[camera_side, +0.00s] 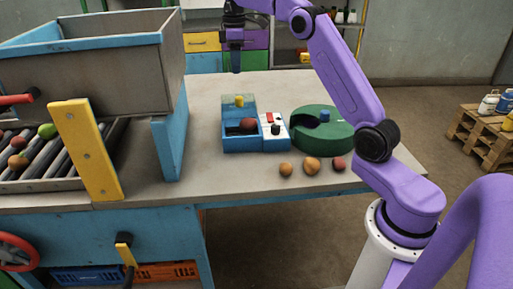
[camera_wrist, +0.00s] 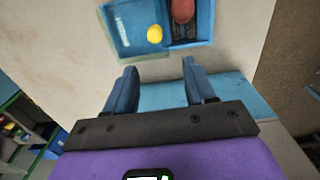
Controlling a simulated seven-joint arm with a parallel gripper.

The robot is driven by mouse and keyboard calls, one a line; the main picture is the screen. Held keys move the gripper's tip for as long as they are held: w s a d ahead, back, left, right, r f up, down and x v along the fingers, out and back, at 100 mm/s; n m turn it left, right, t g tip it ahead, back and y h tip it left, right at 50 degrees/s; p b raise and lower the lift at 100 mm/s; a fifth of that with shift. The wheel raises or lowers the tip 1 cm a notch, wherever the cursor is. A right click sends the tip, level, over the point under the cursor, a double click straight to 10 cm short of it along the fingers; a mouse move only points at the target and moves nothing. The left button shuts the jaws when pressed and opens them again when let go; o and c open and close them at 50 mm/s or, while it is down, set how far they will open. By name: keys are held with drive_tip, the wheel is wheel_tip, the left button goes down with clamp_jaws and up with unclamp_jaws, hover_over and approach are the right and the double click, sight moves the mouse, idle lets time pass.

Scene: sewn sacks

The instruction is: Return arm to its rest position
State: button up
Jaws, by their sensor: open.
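My gripper (camera_side: 236,68) hangs pointing down over the back part of the table, raised above its top. In the wrist view its two blue fingers (camera_wrist: 158,68) are spread apart with nothing between them. A blue box (camera_side: 240,143) stands on the table in front of and below my gripper.
A white panel (camera_side: 268,120) with a red and a black knob adjoins the box. A green round drum (camera_side: 335,140) stands right of it, with three brownish round items (camera_side: 311,165) in front. A grey hopper (camera_side: 110,75) and rollers (camera_side: 62,160) occupy the left. Drawers (camera_side: 203,42) stand behind.

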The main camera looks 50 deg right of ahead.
drive_tip(key=s+a+f+n, duration=0.1)
drive_tip(key=s+a, duration=0.7)
drive_tip(key=a, duration=0.3)
drive_tip(key=s+a+n, duration=0.1)
drive_tip(key=s+a, duration=0.8)
drive_tip(key=a, duration=0.1)
drive_tip(key=s+d+f, duration=0.1)
drive_tip(key=s+f, duration=0.3)
drive_tip(key=s, duration=0.9)
drive_tip(key=s+f+n, duration=0.1)
drive_tip(key=s+f, duration=0.3)
drive_tip(key=s, duration=0.9)
drive_tip(key=shift+d+f+n, duration=0.2)
drive_tip(key=shift+d+n, duration=0.1)
drive_tip(key=shift+d, duration=0.1)
